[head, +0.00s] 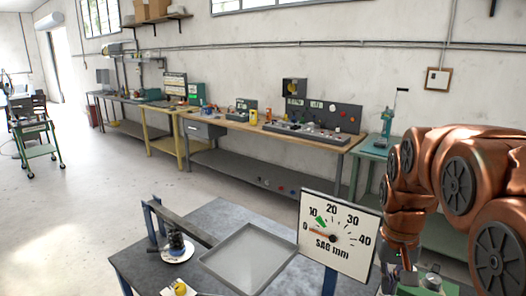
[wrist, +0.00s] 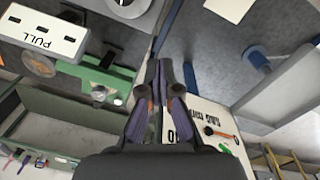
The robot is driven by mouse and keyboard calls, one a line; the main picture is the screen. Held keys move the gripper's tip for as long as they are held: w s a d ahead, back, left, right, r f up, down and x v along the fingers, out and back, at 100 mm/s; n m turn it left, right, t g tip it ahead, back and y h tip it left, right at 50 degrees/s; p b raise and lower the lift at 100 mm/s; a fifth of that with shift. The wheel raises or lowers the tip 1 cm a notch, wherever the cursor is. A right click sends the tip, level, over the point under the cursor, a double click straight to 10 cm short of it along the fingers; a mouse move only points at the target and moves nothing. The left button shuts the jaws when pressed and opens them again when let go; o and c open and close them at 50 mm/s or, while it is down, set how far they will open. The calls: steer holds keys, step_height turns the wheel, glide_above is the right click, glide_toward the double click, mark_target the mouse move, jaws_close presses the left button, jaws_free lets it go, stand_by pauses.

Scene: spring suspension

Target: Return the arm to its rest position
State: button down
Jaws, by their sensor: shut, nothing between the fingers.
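My copper-coloured arm (head: 440,180) is folded at the right of the head view, its end hanging down beside the gauge board. My gripper (wrist: 162,75) shows in the wrist view with its two fingers together and nothing between them. In the head view its fingers are too small and crowded to make out. The white gauge board (head: 340,228) reads "SAG mm", with an orange pointer near 0 and a small green mark near 10. The board also shows in the wrist view (wrist: 207,122), to the right of the fingers.
A grey tray (head: 248,257), a dark part on a white disc (head: 178,250) and a yellow item (head: 181,287) are on the near table. A green fixture (wrist: 95,80) with a "PULL" plate (wrist: 48,30) is left of my fingers.

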steer(key=s+a+f+n+g+p, duration=0.1)
steer(key=s+a, duration=0.3)
steer(key=s, duration=0.7)
steer(key=s+a+f+n+p, duration=0.1)
steer(key=s+a+f, duration=0.2)
steer(key=s, duration=0.9)
steer(key=shift+a+f+g+y, duration=0.15)
steer(key=shift+a+g+y, duration=0.15)
steer(key=shift+a+g, duration=0.1)
